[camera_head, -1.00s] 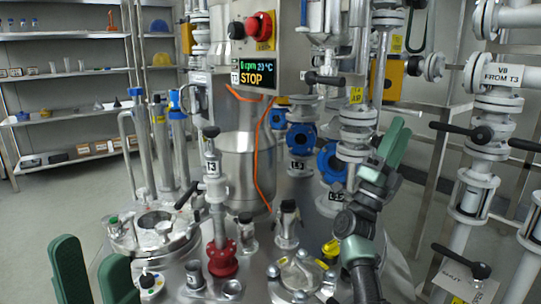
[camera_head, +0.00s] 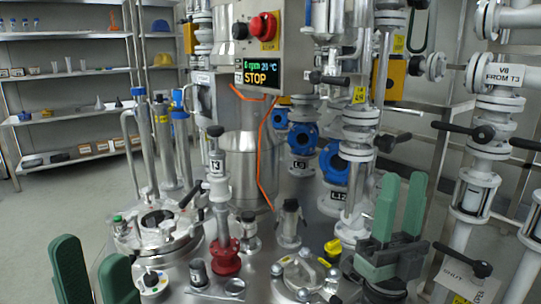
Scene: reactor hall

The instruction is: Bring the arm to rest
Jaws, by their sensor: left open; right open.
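My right gripper (camera_head: 403,184) stands at the lower right, its two green fingers upright and apart with nothing between them. Its dark wrist is below, partly cut off by the lower edge. It appears in front of the right side of the steel reactor lid; I cannot tell the exact gap to the fittings. My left gripper (camera_head: 92,254) is at the lower left corner, fingers up, apart and empty. Its arm is out of the frame.
The reactor lid carries an open round port (camera_head: 157,222), a red-based valve (camera_head: 225,256) and a clamped cover (camera_head: 302,278). Blue-flanged pipes (camera_head: 334,164) rise behind. White pipework (camera_head: 483,150) with black handles stands at right. A control box (camera_head: 262,45) shows STOP.

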